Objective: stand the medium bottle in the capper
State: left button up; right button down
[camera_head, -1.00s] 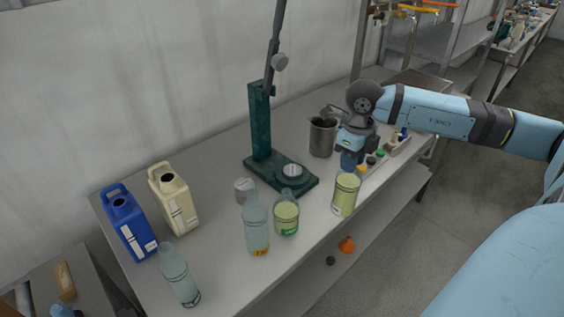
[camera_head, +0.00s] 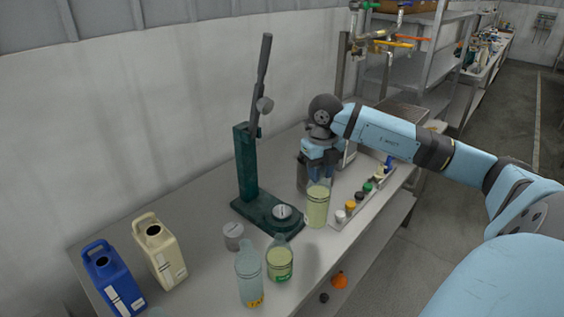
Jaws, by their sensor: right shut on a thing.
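My right gripper (camera_head: 320,176) is shut on the top of the medium bottle (camera_head: 317,207), which holds pale yellow-green liquid. The bottle hangs upright, seemingly a little above the bench, to the right of the capper's base. Its neck is hidden by the fingers. The capper (camera_head: 245,165) is a dark green stand with a raised lever and a round pale seat (camera_head: 282,211) on its base. The seat is empty. My left gripper is not in view.
A squat bottle (camera_head: 279,263) and a taller clear bottle (camera_head: 249,279) stand in front of the capper. A grey round piece (camera_head: 233,236) is beside its base. A steel beaker (camera_head: 302,174) is behind the held bottle. Caps (camera_head: 350,206) line a tray. Blue (camera_head: 112,280) and cream (camera_head: 160,252) jugs stand left.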

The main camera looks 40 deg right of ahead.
jog(key=w+a+f+p, duration=0.1)
jog(key=w+f+p, duration=0.2)
jog(key=w, duration=0.9)
jog(key=shift+w+f+p, duration=0.25)
jog(key=shift+w+p, duration=0.15)
jog(key=shift+p, duration=0.25)
jog(key=shift+f, duration=0.15)
jog(key=c, duration=1)
grip_release()
jog(key=shift+o, duration=0.7)
